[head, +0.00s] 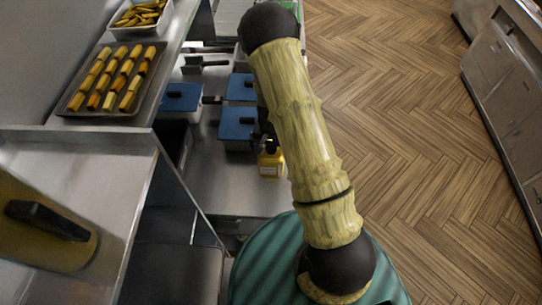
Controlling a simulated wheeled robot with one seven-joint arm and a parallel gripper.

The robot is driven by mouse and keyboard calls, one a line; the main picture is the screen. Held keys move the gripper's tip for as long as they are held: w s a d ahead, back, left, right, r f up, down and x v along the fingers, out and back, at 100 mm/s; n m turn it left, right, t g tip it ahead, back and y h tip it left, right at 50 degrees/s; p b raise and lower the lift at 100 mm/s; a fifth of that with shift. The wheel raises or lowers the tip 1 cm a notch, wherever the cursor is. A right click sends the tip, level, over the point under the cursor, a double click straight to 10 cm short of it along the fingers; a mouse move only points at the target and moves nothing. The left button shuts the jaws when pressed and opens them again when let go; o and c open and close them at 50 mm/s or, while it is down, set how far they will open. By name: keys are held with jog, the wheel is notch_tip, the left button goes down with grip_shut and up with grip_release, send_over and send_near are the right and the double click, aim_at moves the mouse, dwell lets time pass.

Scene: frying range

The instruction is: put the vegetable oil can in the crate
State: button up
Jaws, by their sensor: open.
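A small yellow container with a pale label (271,163), which looks like the vegetable oil can, stands upright on the steel counter, just left of my arm. My arm crosses the middle of the head view and covers part of the area beside it. My gripper (265,130) shows only as a dark shape at the arm's left edge, close above the can's top; it is open, and its fingers are mostly hidden. I cannot tell whether it touches the can. A green slatted thing (228,18) at the counter's far end may be the crate; it is partly cut off.
Blue-lidded containers (237,123) and pans with dark handles stand left of the can. A tray of fried pieces (112,80) lies on the higher left shelf. A large yellowish body with a black handle (75,245) is at lower left. The wooden floor at right is clear.

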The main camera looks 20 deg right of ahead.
jog(key=shift+f, duration=0.35)
jog(key=shift+c, duration=0.4)
jog(key=c, duration=1.2)
jog(key=shift+o, duration=0.2)
jog(key=shift+r+p, duration=0.4)
jog(key=shift+r, duration=0.2)
notch_tip(320, 180, up, 3)
jog(key=shift+p, duration=1.05)
jog(key=s+a+b, duration=0.2)
jog(key=s, duration=0.5)
jog(key=s+a+b, duration=0.1)
jog(key=s+a, duration=0.1)
jog(key=s, duration=0.5)
jog(key=shift+s+a+f+b, duration=0.2)
jog(key=shift+s+a+b, duration=0.1)
jog(key=shift+s+b, duration=0.1)
jog(key=shift+p, duration=0.4)
